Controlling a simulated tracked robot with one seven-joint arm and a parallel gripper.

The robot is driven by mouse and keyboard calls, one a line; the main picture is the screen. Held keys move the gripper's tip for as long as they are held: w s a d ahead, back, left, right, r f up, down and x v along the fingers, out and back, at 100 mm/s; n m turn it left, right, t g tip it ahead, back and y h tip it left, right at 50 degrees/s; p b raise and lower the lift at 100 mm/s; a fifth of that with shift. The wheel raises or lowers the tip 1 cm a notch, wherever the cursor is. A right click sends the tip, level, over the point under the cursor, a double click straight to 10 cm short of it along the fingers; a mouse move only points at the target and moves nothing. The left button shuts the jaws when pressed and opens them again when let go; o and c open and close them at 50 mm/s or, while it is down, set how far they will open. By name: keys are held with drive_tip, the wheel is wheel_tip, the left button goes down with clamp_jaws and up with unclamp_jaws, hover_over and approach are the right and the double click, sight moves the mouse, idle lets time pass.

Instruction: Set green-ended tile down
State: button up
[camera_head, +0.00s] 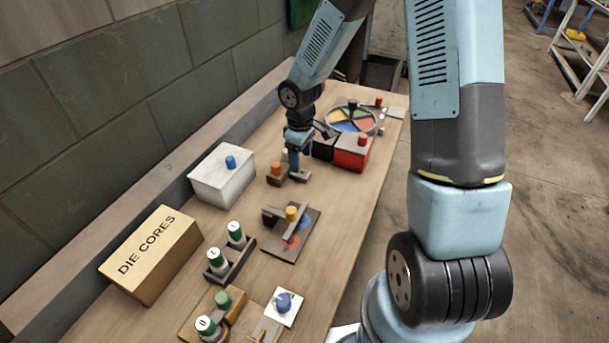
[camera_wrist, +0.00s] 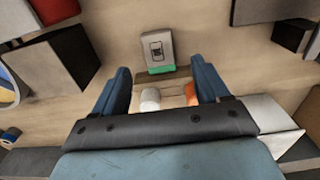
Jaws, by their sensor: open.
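The green-ended tile (camera_wrist: 158,48) shows in the wrist view as a pale grey block with a dark symbol on its face and a green end toward me. It is beyond my fingertips, beside a brown holder (camera_wrist: 178,77). I cannot tell whether it touches the holder. My gripper (camera_wrist: 163,82) is open, with the two blue fingers apart and nothing held between them. A white peg (camera_wrist: 150,97) and an orange peg (camera_wrist: 190,91) show nearer me, between the fingers. In the head view my gripper (camera_head: 293,166) is low over the table, and the tile is hard to make out.
A white box with a blue knob (camera_head: 222,180) stands left of my gripper. A red box (camera_head: 352,155) and a round coloured tray (camera_head: 353,119) are beyond it. A dark board (camera_head: 292,246), green-topped cylinders (camera_head: 218,260) and a DIE CORES box (camera_head: 152,258) are nearer.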

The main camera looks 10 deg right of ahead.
sight(301, 172)
drive_tip(key=shift+a+f, duration=0.1)
drive_tip(key=shift+f, duration=2.85)
drive_tip(key=shift+w+r, duration=0.1)
drive_tip(key=c, duration=1.3)
